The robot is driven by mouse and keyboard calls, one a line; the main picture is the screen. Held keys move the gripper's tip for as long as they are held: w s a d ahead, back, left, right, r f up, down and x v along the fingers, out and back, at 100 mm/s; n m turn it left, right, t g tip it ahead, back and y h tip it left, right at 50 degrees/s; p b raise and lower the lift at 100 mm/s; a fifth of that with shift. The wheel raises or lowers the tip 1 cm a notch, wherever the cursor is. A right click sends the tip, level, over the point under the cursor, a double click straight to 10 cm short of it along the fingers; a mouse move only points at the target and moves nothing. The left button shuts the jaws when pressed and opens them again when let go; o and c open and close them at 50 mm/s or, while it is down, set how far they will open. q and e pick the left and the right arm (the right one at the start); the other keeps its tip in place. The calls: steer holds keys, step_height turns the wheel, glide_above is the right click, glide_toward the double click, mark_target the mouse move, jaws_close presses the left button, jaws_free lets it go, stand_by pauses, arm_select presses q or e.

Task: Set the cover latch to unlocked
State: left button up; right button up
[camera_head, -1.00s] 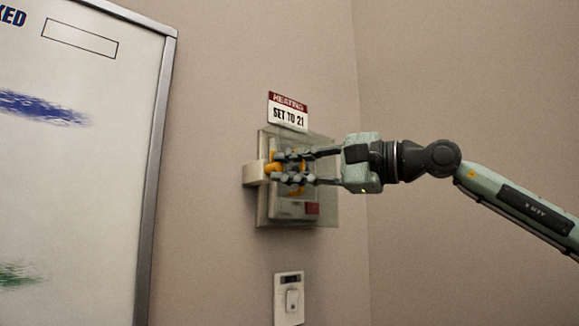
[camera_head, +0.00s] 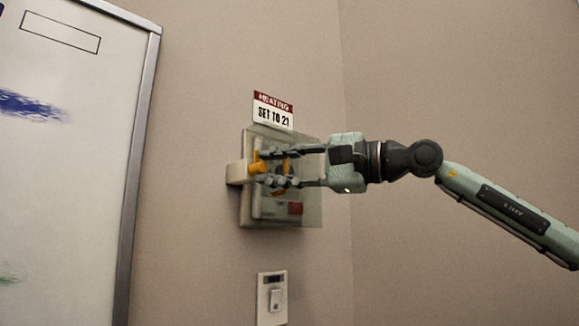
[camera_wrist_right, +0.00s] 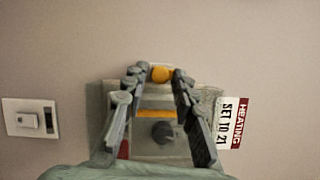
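The cover latch is an orange knob (camera_head: 257,163) on a pale block (camera_head: 236,173) at the left edge of a clear cover (camera_head: 312,205) over the wall thermostat. The knob also shows in the right wrist view (camera_wrist_right: 161,74). My right gripper (camera_head: 264,168) reaches in from the right, in front of the cover. Its fingers are parted, one on each side of the knob; in the wrist view the tips (camera_wrist_right: 159,72) are close to it. Whether they touch it is unclear. The fingers partly hide the thermostat and its orange bar (camera_wrist_right: 156,113). My left gripper is out of view.
A "HEATING SET TO 21" sign (camera_head: 273,110) is above the cover. A wall switch (camera_head: 272,298) is below it. A framed whiteboard (camera_head: 75,160) stands to the left. A wall corner is just right of the cover, with bare wall beyond.

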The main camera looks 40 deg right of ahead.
steer(key=v, duration=1.2)
stand_by(0.5)
